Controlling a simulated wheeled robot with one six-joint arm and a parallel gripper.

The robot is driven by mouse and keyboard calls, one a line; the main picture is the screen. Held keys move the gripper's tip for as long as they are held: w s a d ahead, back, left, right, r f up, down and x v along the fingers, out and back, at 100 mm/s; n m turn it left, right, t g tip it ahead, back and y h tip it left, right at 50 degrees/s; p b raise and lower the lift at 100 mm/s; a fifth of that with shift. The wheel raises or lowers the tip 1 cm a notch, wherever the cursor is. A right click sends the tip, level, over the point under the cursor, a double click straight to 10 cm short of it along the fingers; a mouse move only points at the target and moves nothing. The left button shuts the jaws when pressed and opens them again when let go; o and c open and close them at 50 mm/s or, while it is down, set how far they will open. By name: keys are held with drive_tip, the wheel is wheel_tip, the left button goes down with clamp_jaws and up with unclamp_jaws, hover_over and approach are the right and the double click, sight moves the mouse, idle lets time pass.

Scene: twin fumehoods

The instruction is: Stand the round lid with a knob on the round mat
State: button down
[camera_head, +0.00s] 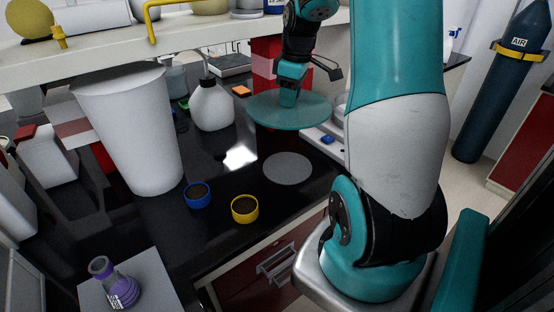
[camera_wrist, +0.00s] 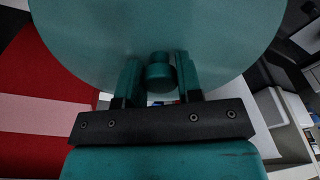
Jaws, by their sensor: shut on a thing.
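The round lid (camera_head: 272,112) is a wide teal disc, held level in the air above the black counter. In the wrist view the lid (camera_wrist: 160,35) fills the upper part, and its knob (camera_wrist: 160,72) sits between the two fingers. My gripper (camera_head: 287,97) is shut on the knob from above, and its fingers also show in the wrist view (camera_wrist: 160,78). The round mat (camera_head: 288,168) is a flat grey disc lying bare on the counter, lower than the lid and nearer the camera. The lid is apart from the mat.
A blue-rimmed cup (camera_head: 197,195) and a yellow-rimmed cup (camera_head: 245,209) stand left of the mat. A white wash bottle (camera_head: 211,107) stands left of the lid. A large white cylinder (camera_head: 135,130) is farther left. A shelf (camera_head: 180,38) runs across the back.

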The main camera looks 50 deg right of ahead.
sight(286, 166)
wheel_tip(286, 166, down, 20)
drive_tip(key=p, duration=0.2)
drive_tip(key=shift+r+p, duration=0.25)
drive_tip(key=shift+p, duration=0.05)
drive_tip(key=shift+f, duration=0.1)
drive_tip(key=c, duration=0.8)
unclamp_jaws()
